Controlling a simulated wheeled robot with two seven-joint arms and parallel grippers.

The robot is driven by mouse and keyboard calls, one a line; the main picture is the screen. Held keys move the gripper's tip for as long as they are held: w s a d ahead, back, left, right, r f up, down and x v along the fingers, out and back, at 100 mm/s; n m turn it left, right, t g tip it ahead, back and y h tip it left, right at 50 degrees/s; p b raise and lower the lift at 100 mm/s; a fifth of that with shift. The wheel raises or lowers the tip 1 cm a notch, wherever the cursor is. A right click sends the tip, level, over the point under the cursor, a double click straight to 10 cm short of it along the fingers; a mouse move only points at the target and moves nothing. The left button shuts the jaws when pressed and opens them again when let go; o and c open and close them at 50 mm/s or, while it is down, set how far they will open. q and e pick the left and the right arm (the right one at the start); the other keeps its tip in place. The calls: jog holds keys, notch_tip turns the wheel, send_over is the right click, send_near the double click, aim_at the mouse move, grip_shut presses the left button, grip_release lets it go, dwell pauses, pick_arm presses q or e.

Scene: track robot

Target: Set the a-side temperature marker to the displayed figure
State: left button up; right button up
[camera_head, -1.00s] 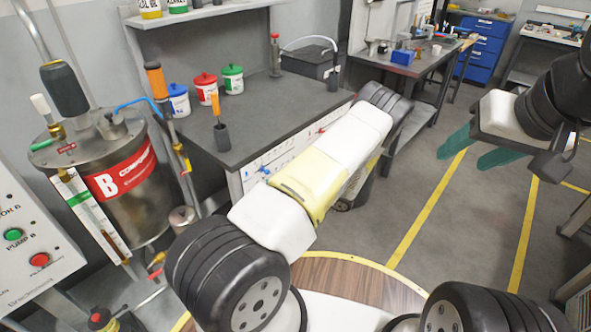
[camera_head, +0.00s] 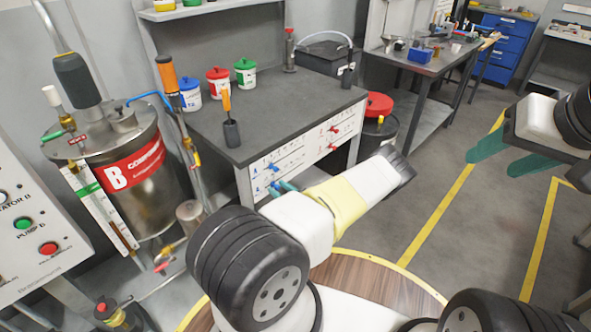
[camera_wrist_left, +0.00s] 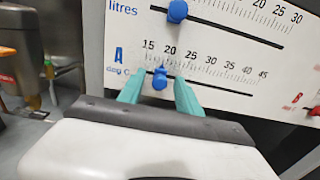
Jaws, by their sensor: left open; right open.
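The a-side temperature marker (camera_wrist_left: 160,79) is a blue knob on the lower scale of a white panel (camera_wrist_left: 240,68), lettered "A" and "deg C". It sits near the low end, between the 15 and 20 labels. My left gripper (camera_wrist_left: 158,92) is open, with one teal fingertip on each side of the knob; contact cannot be told. In the head view, my left gripper (camera_head: 283,187) is at the panel on the bench front. My right gripper (camera_head: 505,150) is open and empty over the floor at the right. No displayed figure is readable.
Another blue knob (camera_wrist_left: 178,11) sits on the "litres" scale just above. Red knobs (camera_head: 333,129) are on the panel's right half. The "B" tank (camera_head: 130,165) stands left of the bench (camera_head: 290,110). A red-lidded bin (camera_head: 379,108) stands right of the bench.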

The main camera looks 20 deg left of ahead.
pick_arm(q)
jog(key=shift+w+a, duration=0.15)
jog(key=shift+a, duration=0.15)
grip_shut()
dwell(1.3)
